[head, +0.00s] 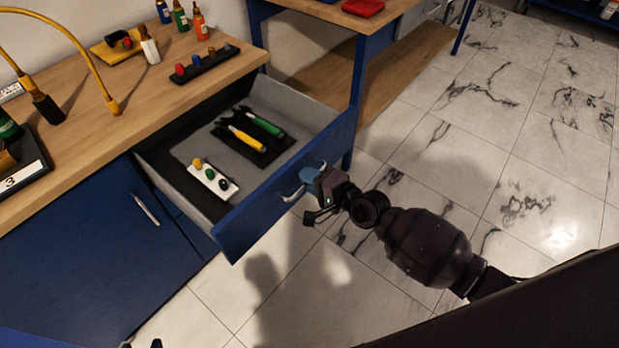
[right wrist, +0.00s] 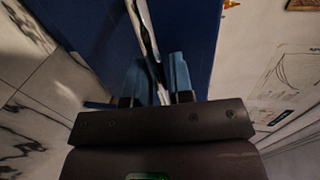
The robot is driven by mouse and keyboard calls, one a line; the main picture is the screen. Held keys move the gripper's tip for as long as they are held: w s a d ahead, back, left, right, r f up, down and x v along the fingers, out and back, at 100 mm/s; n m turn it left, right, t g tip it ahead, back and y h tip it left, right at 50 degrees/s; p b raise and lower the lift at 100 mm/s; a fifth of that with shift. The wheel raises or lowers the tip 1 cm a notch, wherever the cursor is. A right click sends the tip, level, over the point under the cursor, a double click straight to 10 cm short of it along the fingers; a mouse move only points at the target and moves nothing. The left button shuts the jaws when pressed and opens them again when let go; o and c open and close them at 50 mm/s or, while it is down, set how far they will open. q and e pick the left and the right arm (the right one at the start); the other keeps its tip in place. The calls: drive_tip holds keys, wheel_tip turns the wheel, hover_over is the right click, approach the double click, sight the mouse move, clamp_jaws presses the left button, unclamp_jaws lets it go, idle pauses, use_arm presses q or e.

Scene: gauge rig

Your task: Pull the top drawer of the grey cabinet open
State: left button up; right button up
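The open drawer (head: 278,204) has a blue front and a grey inside. It stands well out from a blue cabinet with a wooden top; no grey cabinet front shows. A metal handle (head: 291,195) sits on the drawer front and also shows in the right wrist view (right wrist: 143,28). My right gripper (head: 313,180) is at the handle. My left gripper cannot be made out.
In the drawer lie a black tray with yellow- and green-handled tools (head: 247,140) and a white block with small knobs (head: 212,178). A cabinet door (head: 95,240) is shut at left. Bottles (head: 181,18) and racks stand on the worktop (head: 100,115). Tiled floor (head: 480,150) is clear at right.

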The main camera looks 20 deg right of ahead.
drive_tip(key=shift+o, duration=1)
drive_tip(key=shift+s+d, duration=0.1)
drive_tip(key=v, duration=1)
drive_tip(key=shift+s+d+p, duration=0.15)
drive_tip(key=shift+s+p, duration=0.1)
drive_tip(key=shift+p, duration=0.05)
drive_tip(key=shift+r, duration=0.1)
